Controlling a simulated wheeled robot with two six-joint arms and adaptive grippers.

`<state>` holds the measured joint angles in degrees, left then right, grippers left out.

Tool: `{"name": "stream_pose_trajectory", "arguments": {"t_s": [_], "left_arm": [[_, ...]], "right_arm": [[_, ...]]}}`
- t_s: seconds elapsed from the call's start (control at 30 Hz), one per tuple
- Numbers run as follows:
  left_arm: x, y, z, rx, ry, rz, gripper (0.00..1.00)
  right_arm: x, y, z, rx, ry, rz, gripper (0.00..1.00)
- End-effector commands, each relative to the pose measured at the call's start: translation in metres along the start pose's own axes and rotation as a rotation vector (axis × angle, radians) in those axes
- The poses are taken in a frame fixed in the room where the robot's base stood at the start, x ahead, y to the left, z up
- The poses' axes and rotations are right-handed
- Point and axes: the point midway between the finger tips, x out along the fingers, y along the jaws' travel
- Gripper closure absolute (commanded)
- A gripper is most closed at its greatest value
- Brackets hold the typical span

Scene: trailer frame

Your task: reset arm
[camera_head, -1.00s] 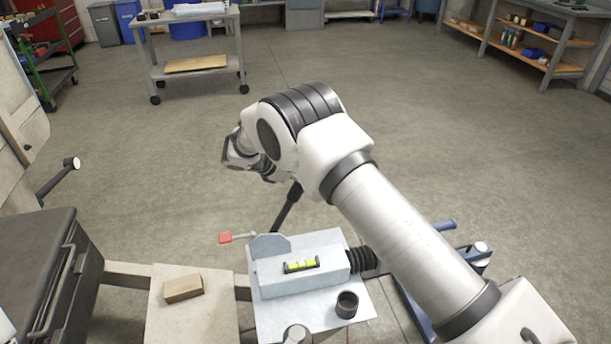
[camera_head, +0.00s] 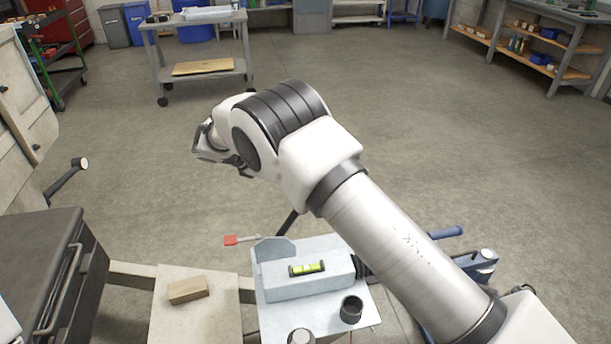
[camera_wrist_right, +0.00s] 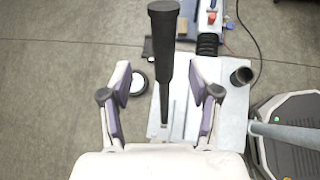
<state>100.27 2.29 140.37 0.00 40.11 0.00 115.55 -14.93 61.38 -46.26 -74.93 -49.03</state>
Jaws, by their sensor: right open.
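My right arm reaches in from the lower right of the head view, over the trailer frame. My right gripper (camera_head: 222,150) is at its far end, partly hidden by the wrist. In the right wrist view my right gripper (camera_wrist_right: 163,103) has its two purple-lined fingers spread wide. A black-handled upright bar (camera_wrist_right: 164,40) shows in the gap between them. I cannot tell whether it is nearer or farther than the fingertips, but nothing is visibly gripped. My left gripper is not in view.
A grey metal box with a green spirit level (camera_head: 307,268) sits on a plate, with a black cup (camera_head: 351,309) beside it. A wooden block (camera_head: 188,290) lies left on a board. A dark toolbox (camera_head: 45,270) stands at left. The floor beyond is open.

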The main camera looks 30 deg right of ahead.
Motion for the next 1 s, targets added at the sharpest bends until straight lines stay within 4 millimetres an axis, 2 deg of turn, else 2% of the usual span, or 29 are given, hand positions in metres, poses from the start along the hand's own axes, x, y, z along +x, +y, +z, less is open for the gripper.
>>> {"name": "stream_pose_trajectory", "arguments": {"t_s": [0.03,0.1,0.23,0.67,0.73,0.8,0.87,0.97,1.0], "left_arm": [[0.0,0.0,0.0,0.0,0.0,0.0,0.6],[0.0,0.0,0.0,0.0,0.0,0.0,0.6],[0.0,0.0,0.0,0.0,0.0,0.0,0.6],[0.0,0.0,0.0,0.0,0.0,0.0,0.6],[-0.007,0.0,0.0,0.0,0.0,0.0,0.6],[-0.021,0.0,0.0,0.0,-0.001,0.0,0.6],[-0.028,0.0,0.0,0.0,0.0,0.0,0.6],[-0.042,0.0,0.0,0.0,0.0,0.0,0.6],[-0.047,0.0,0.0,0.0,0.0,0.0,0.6]], "right_arm": [[-0.013,0.001,0.0,0.001,0.0,0.003,0.38],[-0.025,0.001,-0.001,0.001,0.0,0.003,0.38],[-0.038,0.001,0.0,0.0,0.0,0.001,0.38],[-0.04,0.0,0.0,-0.001,0.0,0.0,0.38],[-0.038,-0.002,0.0,-0.009,0.0,-0.01,0.38],[-0.021,-0.008,0.003,-0.025,0.006,-0.06,0.38],[0.005,-0.029,0.0,-0.065,-0.001,-0.132,0.38],[0.055,-0.089,-0.015,-0.154,0.035,-0.289,0.38],[0.075,-0.118,-0.026,-0.177,0.075,-0.346,0.38]]}}
